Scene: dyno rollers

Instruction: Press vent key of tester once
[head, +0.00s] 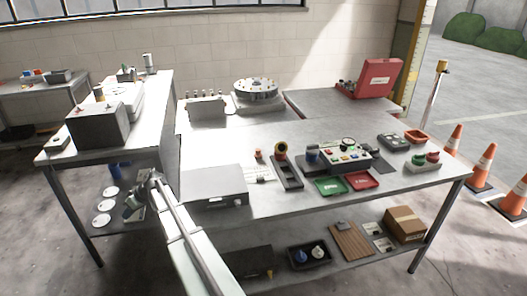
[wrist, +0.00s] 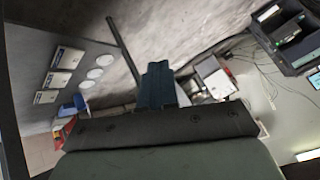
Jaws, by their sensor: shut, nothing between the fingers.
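The tester (head: 322,160) is a dark grey console on the middle bench in the head view. Its sloped face carries small coloured keys (head: 343,156) and a round gauge (head: 348,142). The key labels are too small to read, so I cannot tell which is the vent key. My gripper (head: 131,210) is at the left, low beside the left bench and well apart from the tester. In the wrist view its dark blue fingers (wrist: 157,84) are together with nothing between them. The wrist view does not clearly show the tester's keys.
Green (head: 331,186) and red (head: 361,180) trays lie in front of the tester. A grey box (head: 214,187) stands on the bench's left part, between my gripper and the tester. A dark stand (head: 286,172) is left of the tester. Orange cones (head: 484,168) stand at right.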

